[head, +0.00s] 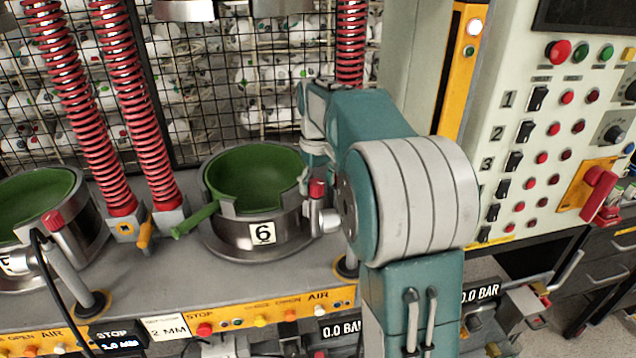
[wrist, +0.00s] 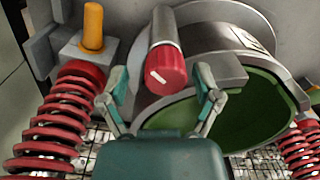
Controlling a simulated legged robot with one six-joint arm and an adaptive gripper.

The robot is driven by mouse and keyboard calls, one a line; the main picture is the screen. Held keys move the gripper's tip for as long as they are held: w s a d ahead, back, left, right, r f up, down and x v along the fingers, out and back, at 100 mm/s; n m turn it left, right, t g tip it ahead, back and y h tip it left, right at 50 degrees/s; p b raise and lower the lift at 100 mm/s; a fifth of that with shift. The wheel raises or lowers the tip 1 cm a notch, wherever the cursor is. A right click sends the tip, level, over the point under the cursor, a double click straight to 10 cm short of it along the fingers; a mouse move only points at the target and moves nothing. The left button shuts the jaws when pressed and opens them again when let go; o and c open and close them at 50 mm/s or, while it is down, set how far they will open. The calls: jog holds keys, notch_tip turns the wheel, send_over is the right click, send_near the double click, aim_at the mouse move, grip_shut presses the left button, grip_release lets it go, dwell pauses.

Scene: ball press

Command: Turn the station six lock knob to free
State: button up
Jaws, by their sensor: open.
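The station six press cup (head: 255,225) is a steel ring with a green lining and a "6" plate. Its red lock knob (head: 317,188) sits at the cup's right side, and the wrist view shows the knob (wrist: 165,70) face on, with a white pointer line, on a grey cylinder. My gripper (wrist: 161,80) is open, with one finger on each side of the knob and visible gaps between. In the head view my gripper (head: 312,165) is just above the knob and partly hidden by my wrist. Any lock or free marking cannot be read.
A green handle (head: 195,220) sticks out left of the cup. Red springs (head: 140,110) on posts stand behind and left. Another cup (head: 45,205) with a red knob is at far left. A control panel (head: 550,120) stands at right.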

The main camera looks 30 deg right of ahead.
jog(key=shift+a, duration=0.3)
jog(key=shift+c, duration=1.2)
jog(key=shift+a, duration=0.2)
grip_shut()
jog(key=shift+d, duration=0.35)
jog(key=shift+a+f+n, duration=0.1)
jog(key=shift+a+n, duration=0.05)
jog(key=shift+n, duration=0.15)
jog(key=shift+s+n, duration=0.1)
jog(key=shift+n, duration=2.5)
